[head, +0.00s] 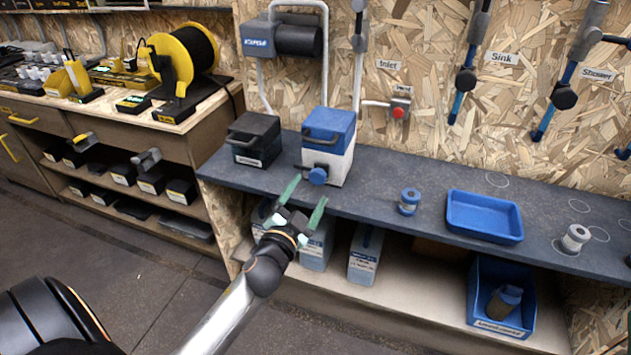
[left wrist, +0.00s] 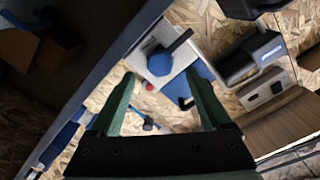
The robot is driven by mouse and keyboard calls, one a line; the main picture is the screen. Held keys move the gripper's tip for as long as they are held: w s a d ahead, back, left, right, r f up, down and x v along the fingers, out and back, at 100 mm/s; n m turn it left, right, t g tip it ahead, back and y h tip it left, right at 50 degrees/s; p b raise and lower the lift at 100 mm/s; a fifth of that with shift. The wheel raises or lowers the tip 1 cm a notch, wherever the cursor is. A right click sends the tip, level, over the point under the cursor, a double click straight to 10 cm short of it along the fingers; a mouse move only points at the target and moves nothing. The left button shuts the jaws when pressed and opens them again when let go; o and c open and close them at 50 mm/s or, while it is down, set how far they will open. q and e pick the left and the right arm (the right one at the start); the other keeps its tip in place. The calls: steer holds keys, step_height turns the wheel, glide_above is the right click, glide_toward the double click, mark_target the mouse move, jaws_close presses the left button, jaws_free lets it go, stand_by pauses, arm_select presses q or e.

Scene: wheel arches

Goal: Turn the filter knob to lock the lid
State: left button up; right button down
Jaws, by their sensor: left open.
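The filter is a white box (head: 342,166) on the dark bench, with a blue lid (head: 328,126) sitting on top. Its round blue filter knob (head: 318,176) is on the lower front face. In the left wrist view the knob (left wrist: 159,65) shows just beyond and between the fingertips, with a dark bar beside it. My left gripper (head: 307,191) is open, its green fingers pointing up toward the knob from the front. The left wrist view shows nothing between the fingers (left wrist: 160,76); they look apart from the knob. My right gripper is not in view.
A black box (head: 253,138) stands left of the filter. A blue canister (head: 409,201) and blue tray (head: 485,216) are to the right on the bench. White containers (head: 365,254) and a blue bin (head: 501,296) are on the shelf below. Pipes run behind the filter.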

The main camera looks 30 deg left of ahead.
mark_target(316, 180)
arm_select(q)
steer(key=shift+b+x, duration=0.3)
steer(key=shift+x, duration=2.3)
steer(key=shift+c, duration=0.2)
jaws_close()
